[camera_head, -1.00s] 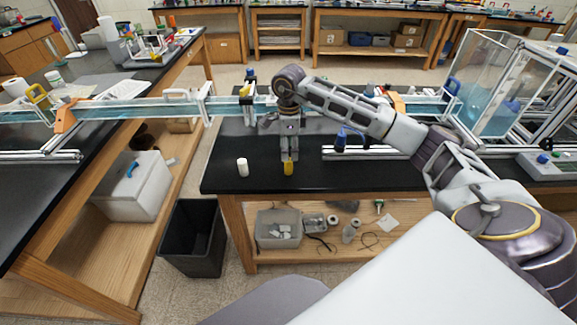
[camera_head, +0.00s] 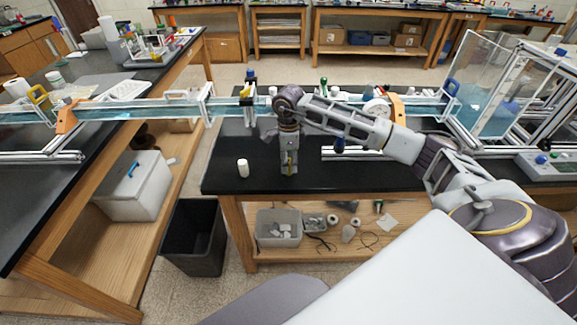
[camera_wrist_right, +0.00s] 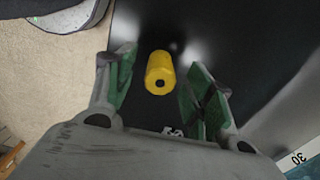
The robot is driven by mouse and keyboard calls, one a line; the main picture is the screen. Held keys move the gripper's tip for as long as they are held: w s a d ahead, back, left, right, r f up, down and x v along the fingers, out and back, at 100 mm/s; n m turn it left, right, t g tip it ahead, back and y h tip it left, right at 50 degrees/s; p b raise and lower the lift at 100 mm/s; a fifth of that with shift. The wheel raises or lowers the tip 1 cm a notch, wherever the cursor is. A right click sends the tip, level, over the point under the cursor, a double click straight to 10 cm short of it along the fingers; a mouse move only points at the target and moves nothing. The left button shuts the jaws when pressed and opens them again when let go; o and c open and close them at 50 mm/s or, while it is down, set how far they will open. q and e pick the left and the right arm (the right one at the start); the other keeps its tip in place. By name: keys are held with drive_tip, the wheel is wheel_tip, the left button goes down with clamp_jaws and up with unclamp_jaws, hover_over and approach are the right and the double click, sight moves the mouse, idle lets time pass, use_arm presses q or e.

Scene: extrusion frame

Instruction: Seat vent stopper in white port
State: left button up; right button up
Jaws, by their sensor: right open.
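A yellow cylinder with a dark hole in its end, likely the vent stopper (camera_wrist_right: 160,73), stands on the black bench top in the right wrist view. My right gripper (camera_wrist_right: 162,88) is open, with one green-padded finger on each side of it and a gap on both sides. In the head view the right gripper (camera_head: 289,168) points down near the bench's front edge and hides most of the yellow cylinder. A white cylinder (camera_head: 243,168) stands to its left on the bench. I cannot tell which part is the white port. My left gripper is not in view.
A clear water channel (camera_head: 150,109) on white framing runs across behind the gripper. A dark blue-handled item (camera_head: 339,145) and a rail lie to the right. A black bin (camera_head: 194,235) stands on the floor. The bench left of the white cylinder is clear.

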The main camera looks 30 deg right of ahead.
drive_tip(key=shift+f, duration=0.55)
drive_tip(key=c, duration=1)
